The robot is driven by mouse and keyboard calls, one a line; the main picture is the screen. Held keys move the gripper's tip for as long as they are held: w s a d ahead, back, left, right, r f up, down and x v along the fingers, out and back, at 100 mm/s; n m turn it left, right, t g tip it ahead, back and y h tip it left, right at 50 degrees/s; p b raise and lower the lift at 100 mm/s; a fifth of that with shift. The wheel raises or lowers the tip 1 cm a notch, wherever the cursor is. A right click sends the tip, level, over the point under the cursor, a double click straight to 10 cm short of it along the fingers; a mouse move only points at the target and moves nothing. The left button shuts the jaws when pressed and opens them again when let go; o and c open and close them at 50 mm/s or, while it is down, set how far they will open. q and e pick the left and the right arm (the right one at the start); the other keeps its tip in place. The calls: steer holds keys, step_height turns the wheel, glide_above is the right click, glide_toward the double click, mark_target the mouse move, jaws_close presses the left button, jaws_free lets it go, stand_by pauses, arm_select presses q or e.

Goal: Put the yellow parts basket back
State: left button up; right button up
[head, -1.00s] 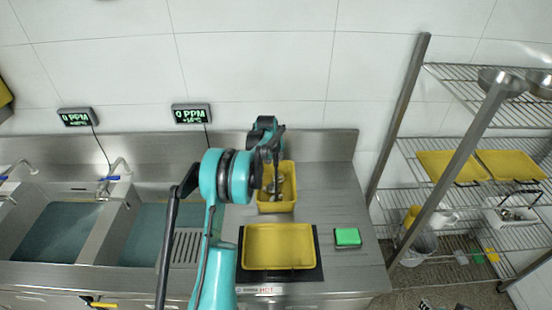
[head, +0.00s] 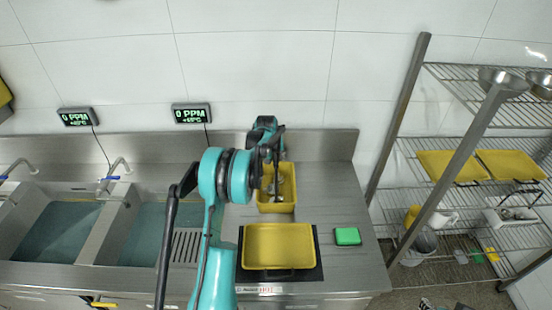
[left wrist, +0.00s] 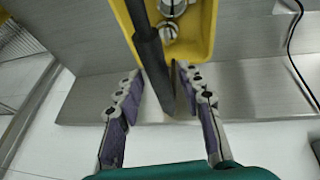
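The yellow parts basket (head: 287,208) stands on the steel counter near the back wall, with metal parts inside. In the left wrist view, its yellow wall (left wrist: 206,40) shows at the top with round metal parts in it. My left gripper (head: 268,152) is over the basket's back end in the head view and hides part of it. In the left wrist view, the fingers of my left gripper (left wrist: 160,78) are spread apart. A dark bar (left wrist: 149,50) crosses the basket and reaches between them; contact cannot be told. My right gripper is not in view.
A yellow tray (head: 279,246) lies on a black mat in front of the basket. A green block (head: 347,236) is to its right. Sinks with taps (head: 113,172) are at left. A wire rack (head: 470,140) with yellow trays stands at right. The counter right of the basket is clear.

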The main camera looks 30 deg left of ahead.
arm_select(q)
steer(key=v, duration=1.1)
steer(key=s+d+r+m+t, duration=0.1)
steer(key=s+d+r, duration=0.4)
steer(key=s+d, duration=0.25)
steer(key=s+d+r+m, duration=0.2)
steer(key=s+d+r, duration=0.2)
steer(key=s+d, duration=0.3)
steer(key=s+d+f+m, duration=0.1)
steer(key=s+d+f, duration=0.1)
steer(key=s+d, duration=0.4)
steer(key=s+d+f+m+t+h, duration=0.1)
steer(key=s+d, duration=0.5)
steer(key=s, duration=0.7)
step_height(320, 180, down, 2)
steer(key=shift+s+f+m+t, duration=0.1)
steer(key=shift+s+m+t, duration=0.25)
steer(key=shift+m, duration=0.35)
step_height(320, 180, down, 22)
steer(key=b, duration=2.1)
steer(key=shift+r+b, duration=0.2)
steer(key=shift+b, duration=0.2)
